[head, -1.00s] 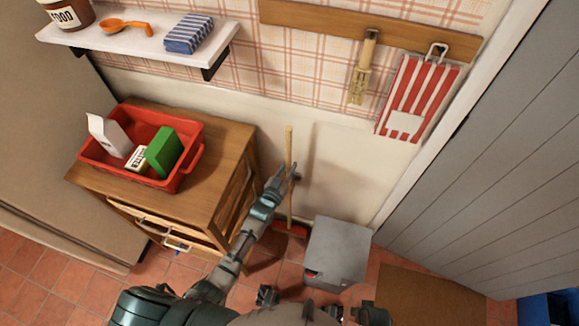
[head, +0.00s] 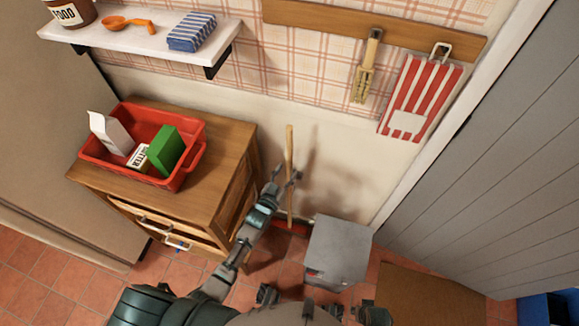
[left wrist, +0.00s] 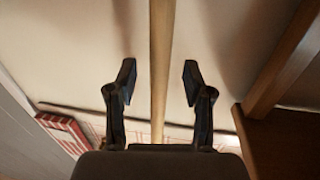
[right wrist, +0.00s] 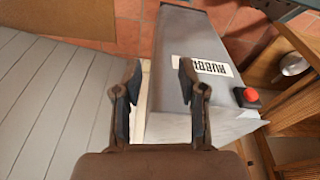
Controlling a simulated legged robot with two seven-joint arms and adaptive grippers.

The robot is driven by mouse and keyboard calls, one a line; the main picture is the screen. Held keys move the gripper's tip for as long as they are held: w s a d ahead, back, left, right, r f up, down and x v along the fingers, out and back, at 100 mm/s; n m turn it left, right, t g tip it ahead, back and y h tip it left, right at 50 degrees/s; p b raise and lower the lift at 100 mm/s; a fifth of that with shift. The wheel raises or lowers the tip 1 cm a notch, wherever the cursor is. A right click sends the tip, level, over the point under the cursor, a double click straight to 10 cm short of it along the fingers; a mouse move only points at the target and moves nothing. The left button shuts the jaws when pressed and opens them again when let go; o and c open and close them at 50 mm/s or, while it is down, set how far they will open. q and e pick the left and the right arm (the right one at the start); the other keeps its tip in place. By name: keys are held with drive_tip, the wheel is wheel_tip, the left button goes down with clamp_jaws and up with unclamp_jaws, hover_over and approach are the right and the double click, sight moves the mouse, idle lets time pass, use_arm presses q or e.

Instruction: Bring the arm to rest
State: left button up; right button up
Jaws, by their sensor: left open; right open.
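My left gripper (head: 285,174) is open at the upright wooden broom handle (head: 289,145), which leans near the wall. In the left wrist view the handle (left wrist: 161,60) runs up between the two spread fingers (left wrist: 156,85), with a gap on each side and no finger seen touching it. The broom's red head (head: 292,228) is on the floor, partly hidden. In the right wrist view my right gripper (right wrist: 157,82) is open and empty, with the grey rubbish bin (right wrist: 200,45) beyond its fingers. The bin (head: 338,252) stands right of the broom in the head view.
A wooden cabinet (head: 225,165) stands left of my left arm, with a red crate (head: 187,178) of cartons on top. A shelf (head: 130,40) and a hook rail (head: 400,30) are on the wall. A grey panelled door (head: 480,130) is at right.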

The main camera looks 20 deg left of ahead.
use_arm(q)
drive_tip(key=s+a, duration=0.1)
drive_tip(key=s, duration=0.8)
drive_tip(key=s+a+f+g+y+p, duration=0.1)
drive_tip(key=s+f+g, duration=0.4)
drive_tip(key=f, duration=0.4)
drive_tip(key=s+a+f+g+y+p, duration=0.1)
drive_tip(key=s+f+g+p, duration=0.15)
drive_tip(key=s+f, duration=0.5)
drive_tip(key=s+a+f+g, duration=0.1)
drive_tip(key=s+f+g, duration=0.3)
drive_tip(key=s, duration=0.5)
drive_tip(key=s+a+f+g+y, duration=0.1)
drive_tip(key=s+f+g, duration=0.3)
drive_tip(key=s+f, duration=0.3)
drive_tip(key=s, duration=0.3)
drive_tip(key=shift+f+p, duration=0.3)
drive_tip(key=shift+p, duration=0.05)
use_arm(e)
drive_tip(key=s+f, duration=0.4)
drive_tip(key=f, duration=0.5)
drive_tip(key=shift+d, duration=0.3)
use_arm(q)
drive_tip(key=shift+g, duration=0.25)
